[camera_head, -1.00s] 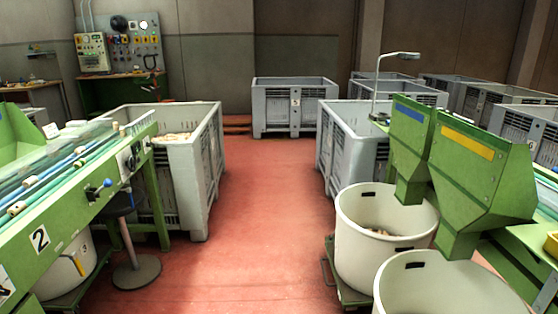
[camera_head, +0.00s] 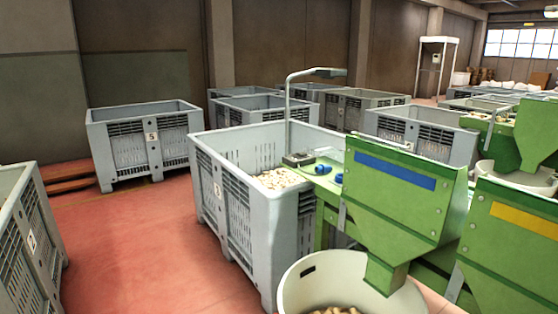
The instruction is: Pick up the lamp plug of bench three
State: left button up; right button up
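A grey lamp (camera_head: 288,105) with a bent arm stands on a dark base (camera_head: 298,159) at the far end of a green bench (camera_head: 363,163) in the head view. Two small blue objects (camera_head: 322,169) lie on the bench top near the lamp base; I cannot tell whether either is the lamp plug. No bench number is readable on this bench, so I cannot tell if it is bench three. A green hopper (camera_head: 395,205) hides much of the bench. Neither of my grippers shows.
A large grey crate (camera_head: 232,213) with corks stands against the bench's far end. Another grey crate (camera_head: 130,165) marked 5 is behind left, and one (camera_head: 22,245) is at the left edge. A white bin (camera_head: 298,290) sits under the hopper. Red floor (camera_head: 140,245) between the crates is clear.

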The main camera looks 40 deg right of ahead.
aim_at(322, 169)
jog(key=i, duration=2.35)
jog(key=z, duration=2.45)
jog(key=i, duration=0.35)
jog(key=z, duration=1.65)
